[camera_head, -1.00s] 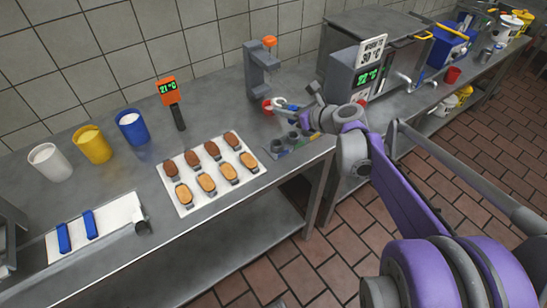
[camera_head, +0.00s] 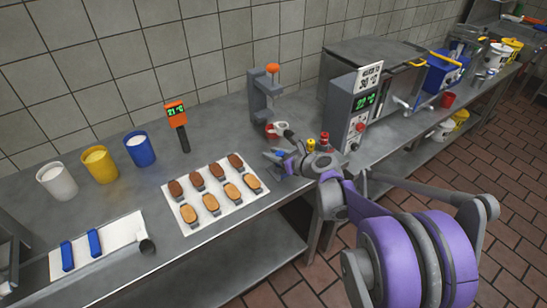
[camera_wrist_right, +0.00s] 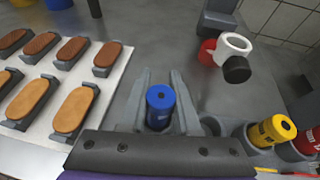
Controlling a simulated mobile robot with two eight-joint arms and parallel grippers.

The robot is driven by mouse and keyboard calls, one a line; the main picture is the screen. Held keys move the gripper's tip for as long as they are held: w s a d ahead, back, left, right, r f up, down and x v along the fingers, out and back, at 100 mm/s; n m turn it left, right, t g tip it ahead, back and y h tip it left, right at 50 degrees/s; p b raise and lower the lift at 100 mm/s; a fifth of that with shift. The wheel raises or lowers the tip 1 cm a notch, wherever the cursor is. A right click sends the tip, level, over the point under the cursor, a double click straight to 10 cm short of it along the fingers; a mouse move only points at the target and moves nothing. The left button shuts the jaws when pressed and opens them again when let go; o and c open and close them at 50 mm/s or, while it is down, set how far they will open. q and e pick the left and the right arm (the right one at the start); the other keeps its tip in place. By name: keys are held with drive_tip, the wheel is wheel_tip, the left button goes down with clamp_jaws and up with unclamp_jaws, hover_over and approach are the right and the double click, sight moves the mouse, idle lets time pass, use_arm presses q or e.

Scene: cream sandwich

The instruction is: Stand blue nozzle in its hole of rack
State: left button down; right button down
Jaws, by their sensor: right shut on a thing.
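The blue nozzle (camera_wrist_right: 160,104) is upright between the two fingers of my right gripper (camera_wrist_right: 160,98), which is shut on it. In the head view my right gripper (camera_head: 284,160) is low over the counter, just right of the sandwich tray. The grey rack (camera_wrist_right: 211,125) shows partly to the right of the fingers in the wrist view, with a yellow nozzle (camera_wrist_right: 271,131) and a red nozzle (camera_wrist_right: 309,142) in its holders. The blue nozzle's lower end is hidden, so I cannot tell whether it is in a hole. My left gripper is not in view.
A white tray (camera_head: 190,218) with several biscuits in grey holders is close to the left. A grey stand (camera_head: 256,98) with a red cup and white ring (camera_wrist_right: 235,46) is behind. The control box (camera_head: 350,115) stands to the right.

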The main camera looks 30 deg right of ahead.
drive_tip(key=shift+f, duration=0.5)
drive_tip(key=shift+f, duration=0.1)
drive_tip(key=c, duration=0.6)
unclamp_jaws()
drive_tip(key=shift+c, duration=0.2)
